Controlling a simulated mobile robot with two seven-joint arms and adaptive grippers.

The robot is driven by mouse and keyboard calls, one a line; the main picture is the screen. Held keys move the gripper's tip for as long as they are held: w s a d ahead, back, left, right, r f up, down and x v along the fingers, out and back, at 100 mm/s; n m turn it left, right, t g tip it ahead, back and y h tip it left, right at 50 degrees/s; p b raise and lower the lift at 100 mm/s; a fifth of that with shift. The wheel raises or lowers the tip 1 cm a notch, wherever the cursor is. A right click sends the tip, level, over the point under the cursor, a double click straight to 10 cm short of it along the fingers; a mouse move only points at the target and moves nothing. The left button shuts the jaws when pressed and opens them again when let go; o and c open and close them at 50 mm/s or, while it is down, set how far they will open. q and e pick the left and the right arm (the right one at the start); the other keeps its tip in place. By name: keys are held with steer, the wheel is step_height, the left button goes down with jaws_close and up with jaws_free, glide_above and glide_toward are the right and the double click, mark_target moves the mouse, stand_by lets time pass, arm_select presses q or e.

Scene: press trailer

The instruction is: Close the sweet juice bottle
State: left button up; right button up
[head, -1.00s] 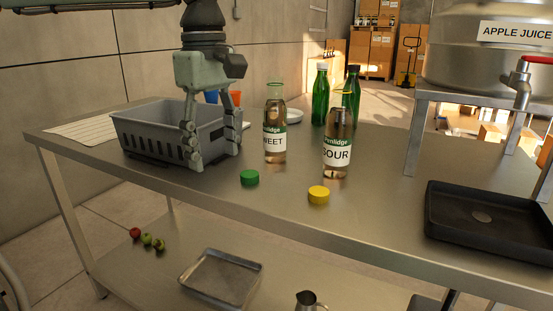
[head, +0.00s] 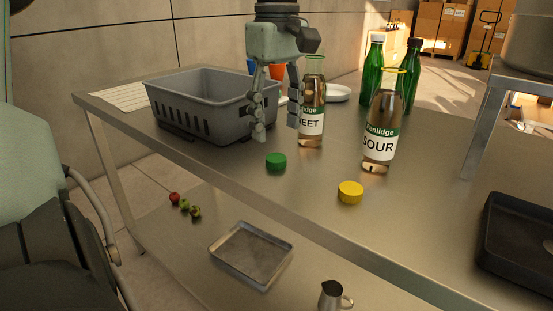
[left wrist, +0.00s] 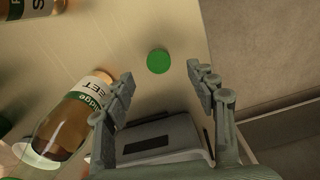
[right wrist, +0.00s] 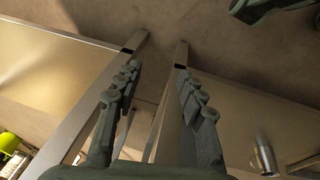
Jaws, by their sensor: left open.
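The sweet juice bottle (head: 312,108) stands upright and uncapped on the steel table, its green-ringed neck open. It also shows in the left wrist view (left wrist: 66,128). A green cap (head: 276,161) lies on the table in front of it, and in the left wrist view (left wrist: 158,61) it sits just beyond my fingertips. My left gripper (head: 277,128) is open and empty, left of the sweet bottle and above the table behind the green cap. The sour bottle (head: 380,135) stands to the right, with a yellow cap (head: 350,192) in front of it. My right gripper (right wrist: 158,85) is open and empty beside the table frame.
A grey crate (head: 205,105) stands behind and left of my left gripper. Green bottles (head: 374,72) and a white plate (head: 338,93) are at the back. A black tray (head: 520,243) is at the right. The lower shelf holds a metal tray (head: 251,255) and a jug (head: 332,296).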

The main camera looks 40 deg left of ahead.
mark_target(277, 158)
arm_select(q)
steer(key=shift+f, duration=0.55)
steer(key=shift+w+a+f, duration=0.1)
steer(key=shift+f, duration=1.2)
steer(key=shift+w+a+f, duration=0.1)
steer(key=shift+f, duration=1.2)
steer(key=c, duration=0.8)
